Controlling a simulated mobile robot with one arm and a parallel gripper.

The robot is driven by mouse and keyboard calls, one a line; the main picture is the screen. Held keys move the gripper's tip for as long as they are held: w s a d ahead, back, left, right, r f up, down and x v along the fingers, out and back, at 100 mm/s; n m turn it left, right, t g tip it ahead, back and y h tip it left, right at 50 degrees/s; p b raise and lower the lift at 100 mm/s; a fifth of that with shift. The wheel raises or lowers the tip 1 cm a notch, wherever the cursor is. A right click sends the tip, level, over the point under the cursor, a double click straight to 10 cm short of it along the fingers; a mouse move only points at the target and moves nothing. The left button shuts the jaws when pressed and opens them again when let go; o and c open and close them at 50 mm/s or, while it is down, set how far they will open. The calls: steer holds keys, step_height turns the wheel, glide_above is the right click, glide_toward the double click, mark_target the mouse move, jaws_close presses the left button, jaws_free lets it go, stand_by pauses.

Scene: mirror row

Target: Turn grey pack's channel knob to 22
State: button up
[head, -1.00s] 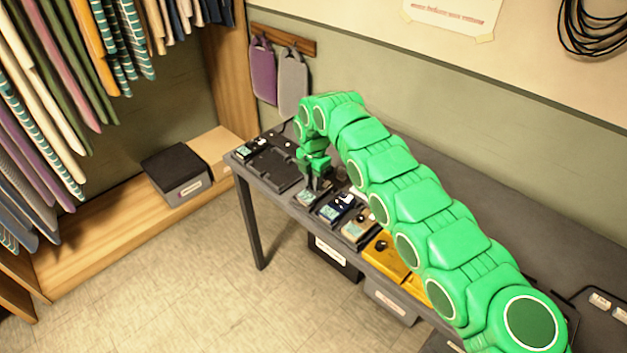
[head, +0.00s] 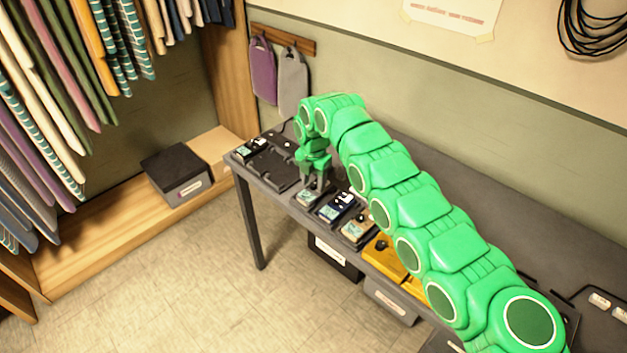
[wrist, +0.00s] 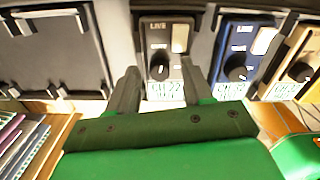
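The grey pack (wrist: 176,32) sits in a dark holder, with a pale slider, a black channel knob (wrist: 160,70) and a display (wrist: 166,90) that appears to read CH 22. In the head view the grey pack (head: 308,198) is partly behind my gripper. My gripper (wrist: 160,68) is open in the wrist view, with one finger on each side of the knob and visible gaps to it. In the head view my gripper (head: 318,184) is over the pack's rear part. Whether the fingertips are at knob height is unclear.
A blue pack (wrist: 240,45) and a tan pack (wrist: 302,60) stand close on the right, each with a black knob. An empty dark holder (wrist: 60,55) lies to the left. A yellow pack (head: 385,258) is farther along the table.

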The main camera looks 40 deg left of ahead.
mark_target(314, 184)
steer(key=shift+r, duration=3.9)
